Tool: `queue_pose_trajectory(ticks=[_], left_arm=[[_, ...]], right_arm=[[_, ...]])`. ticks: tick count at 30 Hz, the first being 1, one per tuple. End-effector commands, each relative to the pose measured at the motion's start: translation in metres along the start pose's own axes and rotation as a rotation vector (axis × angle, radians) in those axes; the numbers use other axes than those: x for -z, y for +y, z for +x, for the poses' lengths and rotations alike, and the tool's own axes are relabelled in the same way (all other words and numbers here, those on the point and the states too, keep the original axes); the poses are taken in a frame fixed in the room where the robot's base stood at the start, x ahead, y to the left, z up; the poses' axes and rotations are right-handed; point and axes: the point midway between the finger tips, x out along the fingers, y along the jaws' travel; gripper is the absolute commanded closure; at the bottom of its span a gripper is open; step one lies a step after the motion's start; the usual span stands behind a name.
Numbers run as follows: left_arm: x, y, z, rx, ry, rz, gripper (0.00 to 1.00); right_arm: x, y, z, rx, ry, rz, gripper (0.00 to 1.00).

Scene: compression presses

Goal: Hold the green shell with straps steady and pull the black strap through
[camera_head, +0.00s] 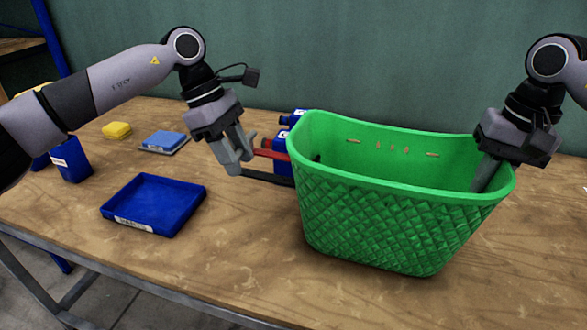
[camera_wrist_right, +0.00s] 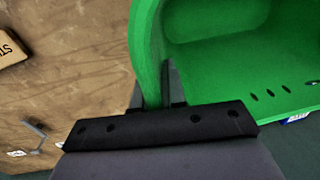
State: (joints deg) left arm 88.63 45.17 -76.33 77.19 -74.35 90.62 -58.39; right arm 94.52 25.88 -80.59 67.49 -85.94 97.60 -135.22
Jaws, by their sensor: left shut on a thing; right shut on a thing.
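The green shell (camera_head: 385,220) stands upright on the workbench as a basket with a woven-pattern front and an open top. My right gripper (camera_head: 484,178) is shut on the shell's right rim; the rim also shows running into the jaw in the right wrist view (camera_wrist_right: 146,50). My left gripper (camera_head: 246,166) is at the shell's left side, shut on a black strap (camera_head: 268,178) that runs from the fingers to the shell's left wall. A red piece (camera_head: 271,154) shows just above the strap. The strap's path inside the shell is mostly hidden.
A blue tray (camera_head: 153,204) lies on the wooden workbench (camera_head: 240,255) left of the shell. A blue bin (camera_head: 71,159), a yellow block (camera_head: 117,130) and a blue pad (camera_head: 165,142) lie further back. Blue containers (camera_head: 285,125) stand behind the left gripper. The front bench is clear.

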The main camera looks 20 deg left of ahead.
Motion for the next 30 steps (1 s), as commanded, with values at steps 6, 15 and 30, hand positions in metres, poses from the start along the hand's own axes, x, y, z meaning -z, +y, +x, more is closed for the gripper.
queue_pose_trajectory(ticks=[6,15,30], left_arm=[[0.007,0.000,-0.003,-0.001,0.002,-0.003,0.99],[0.007,0.000,-0.003,0.000,0.001,-0.001,0.33],[0.006,0.001,-0.062,-0.006,-0.001,-0.002,0.33]], right_arm=[[0.000,0.002,0.000,-0.002,0.000,0.003,1.00],[0.000,0.001,0.000,-0.002,0.001,0.002,1.00],[0.000,0.000,0.000,0.000,0.000,0.000,1.00]])
